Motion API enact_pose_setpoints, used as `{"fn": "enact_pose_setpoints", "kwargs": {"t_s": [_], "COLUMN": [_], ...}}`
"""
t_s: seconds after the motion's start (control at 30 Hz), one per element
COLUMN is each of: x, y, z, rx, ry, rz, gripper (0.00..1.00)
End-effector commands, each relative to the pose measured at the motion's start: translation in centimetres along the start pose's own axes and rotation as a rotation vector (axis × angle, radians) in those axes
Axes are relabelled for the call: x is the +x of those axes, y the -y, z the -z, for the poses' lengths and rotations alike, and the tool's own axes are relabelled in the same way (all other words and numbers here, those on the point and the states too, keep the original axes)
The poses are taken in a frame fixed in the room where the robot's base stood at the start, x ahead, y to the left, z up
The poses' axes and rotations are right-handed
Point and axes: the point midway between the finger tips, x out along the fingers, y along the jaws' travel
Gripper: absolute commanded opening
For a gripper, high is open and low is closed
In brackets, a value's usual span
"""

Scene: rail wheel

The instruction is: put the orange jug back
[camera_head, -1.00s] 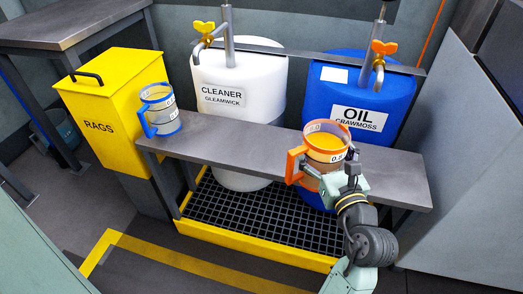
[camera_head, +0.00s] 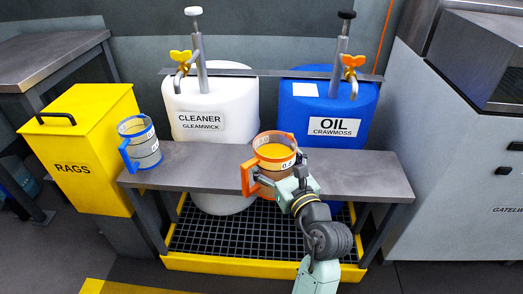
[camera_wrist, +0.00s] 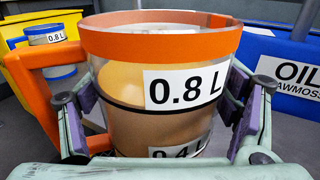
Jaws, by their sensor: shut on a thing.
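The orange jug (camera_head: 272,155) is a clear measuring jug with an orange rim and handle, holding amber liquid. It appears upright at the front of the grey bench (camera_head: 215,170), before the gap between the two drums. I cannot tell whether it touches the bench. My gripper (camera_head: 285,182) is shut on the jug from the front right. In the wrist view the jug (camera_wrist: 160,100) fills the middle, with a finger pad on each side, its handle at left and "0.8 L" facing me. Its base is hidden.
A blue-handled jug (camera_head: 139,145) stands on the bench's left end, beside the yellow rags bin (camera_head: 85,150). The white cleaner drum (camera_head: 210,100) and blue oil drum (camera_head: 327,105), both with taps, stand behind the bench. A black grate (camera_head: 240,235) lies below. The bench's right end is clear.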

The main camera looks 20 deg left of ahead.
Motion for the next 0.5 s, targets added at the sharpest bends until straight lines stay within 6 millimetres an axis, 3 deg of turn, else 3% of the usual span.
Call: {"fn": "enact_pose_setpoints", "kwargs": {"t_s": [0.3,0.5], "x": [7.6,11.2], "y": [1.4,2.1], "z": [0.2,0.6], "rx": [-0.001,-0.001], "ry": [0.006,0.008], "rz": [-0.002,-0.001], "gripper": [0.21,0.21]}}
